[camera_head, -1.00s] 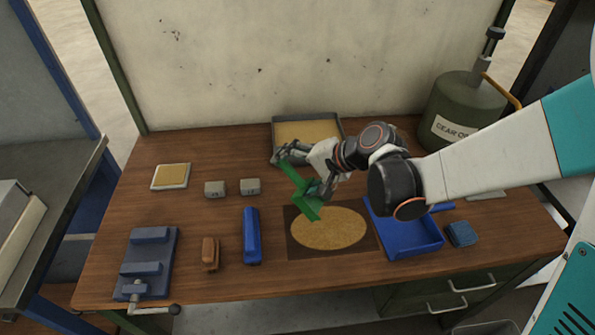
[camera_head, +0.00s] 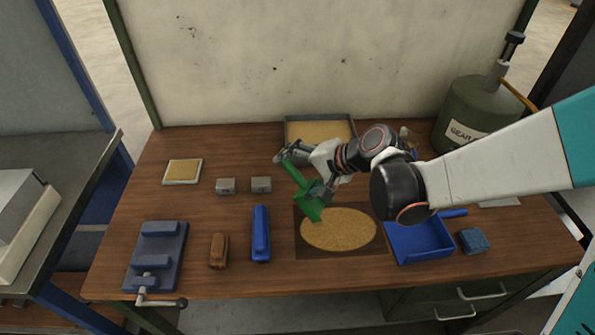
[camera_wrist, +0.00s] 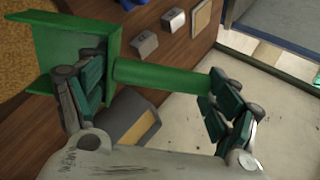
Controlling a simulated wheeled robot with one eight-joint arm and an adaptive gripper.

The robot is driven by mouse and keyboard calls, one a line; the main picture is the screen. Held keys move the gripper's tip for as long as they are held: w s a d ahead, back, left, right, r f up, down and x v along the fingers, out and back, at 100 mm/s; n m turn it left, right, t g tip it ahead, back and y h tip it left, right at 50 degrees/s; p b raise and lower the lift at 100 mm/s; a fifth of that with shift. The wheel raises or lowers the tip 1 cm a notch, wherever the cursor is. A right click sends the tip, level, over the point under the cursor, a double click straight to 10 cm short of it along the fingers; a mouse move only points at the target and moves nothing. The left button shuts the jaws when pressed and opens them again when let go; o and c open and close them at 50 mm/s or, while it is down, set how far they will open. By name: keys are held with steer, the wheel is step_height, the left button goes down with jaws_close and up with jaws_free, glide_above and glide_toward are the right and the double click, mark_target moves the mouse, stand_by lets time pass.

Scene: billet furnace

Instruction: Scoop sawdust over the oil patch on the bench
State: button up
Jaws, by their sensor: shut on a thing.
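My gripper (camera_head: 303,176) is shut on a green scoop (camera_head: 313,211). The wrist view shows the scoop's handle (camera_wrist: 160,77) lying across between the fingers, with its pan (camera_wrist: 82,50) at the left. In the head view the pan hangs tilted at the upper left edge of the oil patch (camera_head: 371,250), a dark rectangle on the bench. A tan oval of sawdust (camera_head: 338,230) covers most of that rectangle, leaving dark corners bare. A grey tray of sawdust (camera_head: 318,119) stands at the back, partly hidden by my gripper.
A blue dustpan (camera_head: 420,243) and a blue block (camera_head: 473,240) lie right of the patch. A blue bar (camera_head: 261,233), a brown brush (camera_head: 219,250) and a blue vise (camera_head: 157,256) lie left. Two grey blocks and a framed tan pad (camera_head: 183,171) sit behind. A gear oil can (camera_head: 480,112) stands back right.

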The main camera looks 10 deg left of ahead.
steer(key=shift+a, duration=0.1)
steer(key=shift+w+a+f+g+h+p, duration=0.2)
steer(key=shift+a+f+h, duration=0.15)
steer(key=shift+a+h, duration=0.15)
steer(key=shift+w+a+f+g+h+p, duration=0.1)
steer(key=shift+a+f+h+p, duration=0.05)
steer(key=shift+a+f+h, duration=0.3)
steer(key=a+f+h, duration=0.1)
steer(key=h, duration=0.1)
steer(key=a+g+h, duration=0.1)
steer(key=h, duration=0.1)
steer(key=w+a+f+g+h, duration=0.1)
steer(key=h, duration=0.1)
steer(key=shift+w+a+f, duration=0.1)
steer(key=shift+a+f, duration=0.2)
stand_by(0.5)
stand_by(0.5)
